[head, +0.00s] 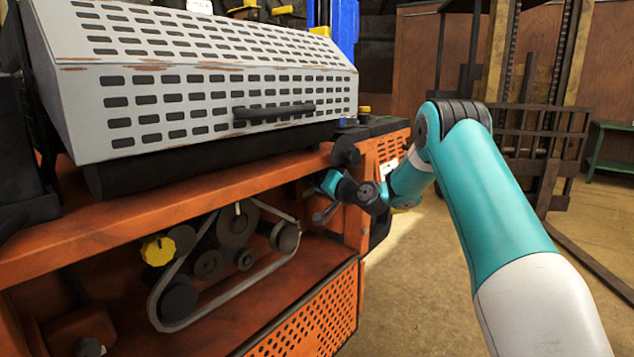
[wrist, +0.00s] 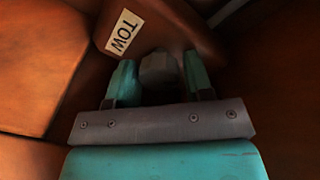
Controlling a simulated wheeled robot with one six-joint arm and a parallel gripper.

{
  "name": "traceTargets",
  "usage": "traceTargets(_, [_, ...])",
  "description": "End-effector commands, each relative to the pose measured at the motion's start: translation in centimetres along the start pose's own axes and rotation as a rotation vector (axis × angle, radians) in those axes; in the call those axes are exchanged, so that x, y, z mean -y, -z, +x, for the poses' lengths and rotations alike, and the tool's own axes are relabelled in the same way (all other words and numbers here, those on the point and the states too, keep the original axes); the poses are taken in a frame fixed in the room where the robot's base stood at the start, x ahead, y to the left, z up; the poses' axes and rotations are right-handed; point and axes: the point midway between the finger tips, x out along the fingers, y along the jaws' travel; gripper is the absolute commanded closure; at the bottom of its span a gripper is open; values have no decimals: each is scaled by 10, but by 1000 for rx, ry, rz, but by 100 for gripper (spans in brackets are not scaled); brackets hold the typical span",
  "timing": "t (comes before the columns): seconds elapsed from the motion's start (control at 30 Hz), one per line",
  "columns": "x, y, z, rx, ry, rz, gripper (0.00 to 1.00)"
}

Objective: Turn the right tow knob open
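The tow knob (wrist: 158,70), dark grey and faceted, shows in the wrist view beside a white TOW label (wrist: 124,32) on a reddish-brown panel. My gripper (wrist: 160,76) has its two teal fingers apart, one on each side of the knob. The gaps to the knob look very narrow, and I cannot tell whether the fingers touch it. In the head view my gripper (head: 325,187) reaches into the right end of the orange mower's front opening. The knob cannot be made out there.
The orange mower body (head: 200,199) has a grey slotted hood (head: 190,118) above the opening. A belt with pulleys (head: 238,222) and a yellow knob (head: 158,250) sit inside, left of my gripper. An orange frame post stands close on the right. The floor (head: 425,275) right of the mower is clear.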

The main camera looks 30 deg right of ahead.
Motion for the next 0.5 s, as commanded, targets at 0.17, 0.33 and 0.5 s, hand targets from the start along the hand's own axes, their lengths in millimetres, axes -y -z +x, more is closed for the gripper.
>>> traceTargets(0.17, [0, 0, 0, 0, 0, 0, 86])
traceTargets(0.33, [-1, 0, 0, -1, 0, -8, 86])
traceTargets(0.5, [-3, -3, 0, -4, 4, -52, 86])
